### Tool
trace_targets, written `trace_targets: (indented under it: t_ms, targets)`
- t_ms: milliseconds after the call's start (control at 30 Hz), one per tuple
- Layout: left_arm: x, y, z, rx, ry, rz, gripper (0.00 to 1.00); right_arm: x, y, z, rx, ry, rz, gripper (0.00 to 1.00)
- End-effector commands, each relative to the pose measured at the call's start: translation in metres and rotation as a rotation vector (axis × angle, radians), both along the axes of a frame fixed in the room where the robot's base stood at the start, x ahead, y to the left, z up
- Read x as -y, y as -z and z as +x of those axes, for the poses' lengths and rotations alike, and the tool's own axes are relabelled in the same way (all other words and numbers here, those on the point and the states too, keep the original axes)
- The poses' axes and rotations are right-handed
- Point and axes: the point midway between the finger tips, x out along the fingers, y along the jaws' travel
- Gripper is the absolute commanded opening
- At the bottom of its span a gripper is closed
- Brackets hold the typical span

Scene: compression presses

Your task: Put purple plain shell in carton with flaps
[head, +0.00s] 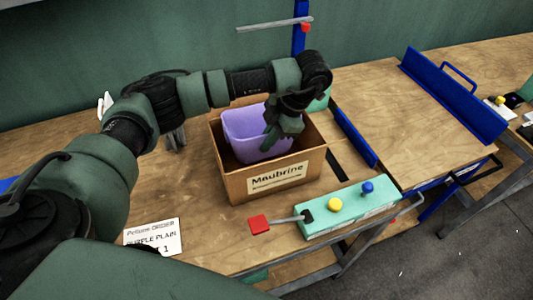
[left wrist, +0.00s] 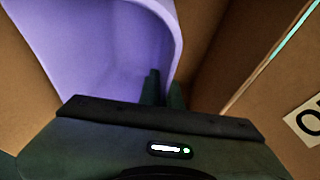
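The purple plain shell (head: 243,128) is a smooth open tub. It sits partly down inside the open brown carton (head: 285,184), with its upper part above the carton's rim. The carton's front has a label reading "Maubrine". My left gripper (head: 270,135) reaches down at the shell's right side. In the left wrist view, its fingers (left wrist: 164,90) lie close together on either side of the shell's wall (left wrist: 110,50), shut on it. Whether the shell touches the carton's floor is hidden. My right gripper is not in view.
A mint control box (head: 345,208) with yellow and blue buttons and a red-handled lever (head: 259,223) is in front right of the carton. A printed card (head: 153,238) lies at front left. A blue-edged press table (head: 420,120) stands at right.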

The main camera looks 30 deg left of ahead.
Motion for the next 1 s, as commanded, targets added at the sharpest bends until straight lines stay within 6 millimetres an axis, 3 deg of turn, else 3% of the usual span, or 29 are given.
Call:
trace_targets:
  t_ms: [433, 767, 867, 1000]
  targets:
    - [0.000, 0.045, 0.000, -0.002, -0.002, 0.001, 0.00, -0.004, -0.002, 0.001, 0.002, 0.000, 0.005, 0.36]
    - [0.000, 0.051, 0.000, 0.001, 0.001, 0.000, 0.00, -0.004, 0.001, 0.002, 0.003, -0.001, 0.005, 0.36]
    - [0.000, 0.050, 0.000, 0.001, 0.001, 0.000, 0.24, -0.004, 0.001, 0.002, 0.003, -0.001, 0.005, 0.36]
    - [0.000, 0.050, 0.000, 0.001, 0.001, 0.000, 0.26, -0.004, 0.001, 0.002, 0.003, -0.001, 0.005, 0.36]
